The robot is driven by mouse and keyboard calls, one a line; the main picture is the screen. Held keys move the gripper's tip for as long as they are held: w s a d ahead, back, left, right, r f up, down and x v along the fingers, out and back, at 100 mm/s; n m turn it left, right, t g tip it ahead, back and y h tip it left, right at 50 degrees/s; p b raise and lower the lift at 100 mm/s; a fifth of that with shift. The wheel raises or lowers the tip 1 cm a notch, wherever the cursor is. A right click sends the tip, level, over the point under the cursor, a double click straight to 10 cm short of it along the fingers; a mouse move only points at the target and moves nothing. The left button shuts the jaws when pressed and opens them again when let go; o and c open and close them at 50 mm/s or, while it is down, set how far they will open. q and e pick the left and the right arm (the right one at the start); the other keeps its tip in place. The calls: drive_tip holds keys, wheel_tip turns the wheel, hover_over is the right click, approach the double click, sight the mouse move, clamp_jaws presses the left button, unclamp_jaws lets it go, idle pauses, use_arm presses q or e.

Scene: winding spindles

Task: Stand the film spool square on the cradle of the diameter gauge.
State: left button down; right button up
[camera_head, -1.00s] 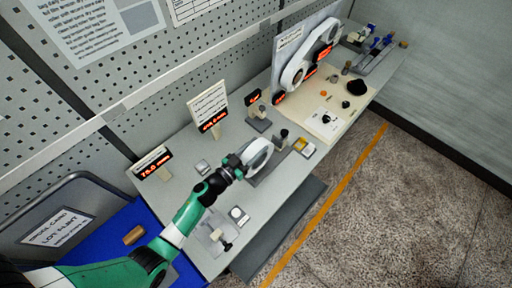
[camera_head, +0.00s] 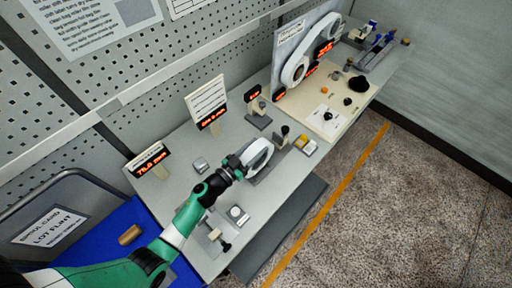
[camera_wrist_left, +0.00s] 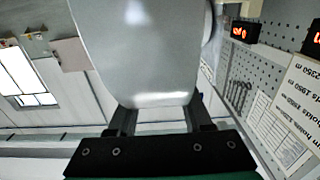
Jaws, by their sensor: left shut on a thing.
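The film spool (camera_head: 257,155), a whitish ring with a dark centre, stands on edge over a long grey base (camera_head: 268,173) on the bench. I take this base, with its dark upright post (camera_head: 285,131), to be the diameter gauge. My left gripper (camera_head: 238,167) is shut on the spool's near left side. In the left wrist view the pale spool (camera_wrist_left: 140,50) fills the space between the fingers (camera_wrist_left: 158,118). The cradle is hidden, so I cannot tell whether the spool touches it or sits square. My right gripper is not in view.
An orange-topped box (camera_head: 302,143) stands right of the base. A sign with a red display (camera_head: 208,106) stands behind. A small round-topped block (camera_head: 238,214) and a clamp-like fixture (camera_head: 218,236) sit near the front edge. A blue surface (camera_head: 95,255) lies at left.

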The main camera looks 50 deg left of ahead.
use_arm(q)
drive_tip(key=shift+f, duration=0.3)
drive_tip(key=shift+c, duration=1.4)
unclamp_jaws()
drive_tip(key=shift+w, duration=0.1)
drive_tip(key=shift+o, duration=0.2)
drive_tip(key=shift+f, duration=0.15)
drive_tip(key=shift+s, duration=0.55)
drive_tip(key=s+p, duration=0.2)
drive_tip(key=s, duration=0.8)
drive_tip(key=shift+s+d+p, duration=0.25)
drive_tip(key=shift+s+p, duration=0.05)
